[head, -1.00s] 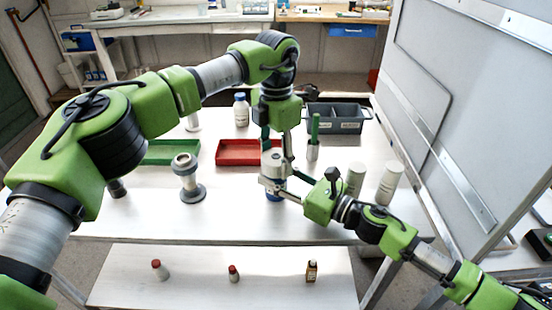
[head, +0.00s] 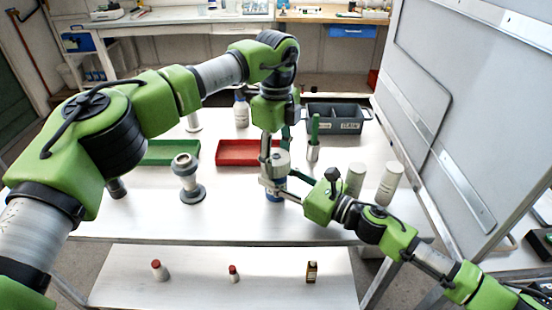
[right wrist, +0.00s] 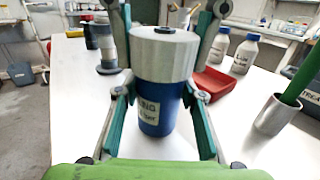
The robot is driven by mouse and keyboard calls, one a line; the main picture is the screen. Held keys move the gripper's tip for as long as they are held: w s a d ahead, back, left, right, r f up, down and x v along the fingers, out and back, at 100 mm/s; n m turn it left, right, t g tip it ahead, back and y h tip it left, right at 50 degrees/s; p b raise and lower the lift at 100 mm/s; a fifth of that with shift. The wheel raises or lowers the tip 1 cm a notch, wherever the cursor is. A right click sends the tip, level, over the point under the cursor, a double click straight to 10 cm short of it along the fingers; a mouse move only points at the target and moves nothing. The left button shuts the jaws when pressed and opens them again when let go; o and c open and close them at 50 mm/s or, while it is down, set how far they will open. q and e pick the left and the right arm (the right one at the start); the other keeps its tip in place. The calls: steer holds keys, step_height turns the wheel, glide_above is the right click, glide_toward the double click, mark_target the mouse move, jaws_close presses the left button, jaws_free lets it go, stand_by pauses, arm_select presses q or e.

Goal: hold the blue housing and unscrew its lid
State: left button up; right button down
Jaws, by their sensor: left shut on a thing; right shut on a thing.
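The blue housing (right wrist: 158,102) stands upright on the white table, with a label on its front. In the head view its blue body (head: 275,194) shows only in part behind my right gripper. Its grey lid (right wrist: 163,55) is on top, and also shows in the head view (head: 276,160). My right gripper (head: 278,188) comes in from the right and is shut around the blue body; its green-padded fingers flank it in the right wrist view. My left gripper (head: 276,152) points down from above and is shut on the lid. Its fingers flank the lid in the right wrist view.
A red tray (head: 236,162) and a green tray (head: 171,162) lie behind. A grey flanged piece (head: 187,190) stands left. White containers (head: 389,184) stand to the right, near a metal cup (head: 313,152) with a green-handled thing. A grey bin (head: 349,131) is at the back right.

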arm_select(q)
steer(key=n, duration=0.5)
steer(key=shift+n, duration=0.4)
steer(key=n, duration=0.6)
steer(key=shift+r, duration=0.1)
steer(key=o, duration=1.2)
steer(key=shift+o, duration=0.2)
